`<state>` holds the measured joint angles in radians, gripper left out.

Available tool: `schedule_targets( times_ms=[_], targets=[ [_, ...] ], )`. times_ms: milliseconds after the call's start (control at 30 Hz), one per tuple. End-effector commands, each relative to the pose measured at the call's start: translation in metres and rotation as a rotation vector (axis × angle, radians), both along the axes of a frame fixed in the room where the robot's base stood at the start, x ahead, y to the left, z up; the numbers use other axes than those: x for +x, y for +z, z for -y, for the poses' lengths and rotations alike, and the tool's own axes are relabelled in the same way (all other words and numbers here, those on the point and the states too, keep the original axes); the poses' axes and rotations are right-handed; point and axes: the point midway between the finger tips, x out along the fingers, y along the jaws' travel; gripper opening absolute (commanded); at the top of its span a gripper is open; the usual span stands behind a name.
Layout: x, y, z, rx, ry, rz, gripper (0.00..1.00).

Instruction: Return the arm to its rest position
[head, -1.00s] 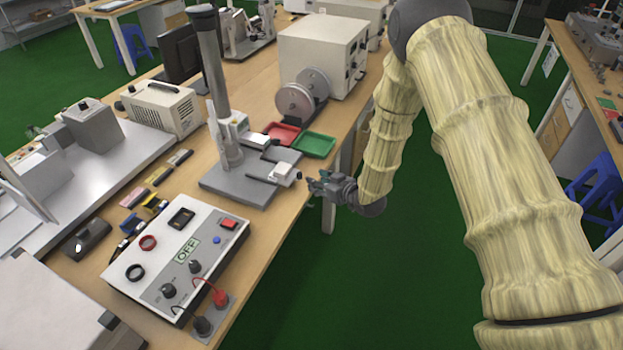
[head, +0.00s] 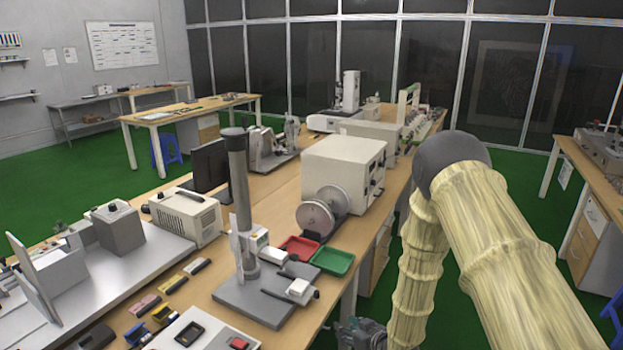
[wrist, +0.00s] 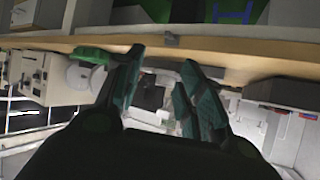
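My gripper (wrist: 157,95) shows in the wrist view with its two dark green fingers spread apart and nothing between them. In the head view part of my gripper (head: 361,332) shows at the bottom edge, below and in front of the workbench edge; its fingertips cannot be made out there. My arm, in a pale yellow ribbed cover, fills the right side of the head view, with the elbow raised and the forearm hanging down.
The wooden workbench (head: 318,265) carries a grey stand (head: 240,190), a red tray (head: 299,247), a green tray (head: 332,261) and a beige machine with discs (head: 343,173). Another bench (head: 590,160) stands at right. Green floor (head: 510,160) lies between them.

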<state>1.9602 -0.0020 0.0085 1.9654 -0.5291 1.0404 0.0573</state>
Motion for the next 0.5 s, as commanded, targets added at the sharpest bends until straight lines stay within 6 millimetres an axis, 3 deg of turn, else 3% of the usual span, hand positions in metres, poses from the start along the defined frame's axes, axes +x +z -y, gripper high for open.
schedule_targets(
  times_ms=[33, 200, 500],
  targets=[
    [-0.024, -0.020, 0.008, -0.012, -0.030, -0.061, 0.39],
    [-0.104, -0.073, 0.033, -0.060, -0.131, -0.257, 0.39],
    [-0.263, -0.130, 0.073, -0.157, -0.292, -0.607, 0.39]
  ],
)
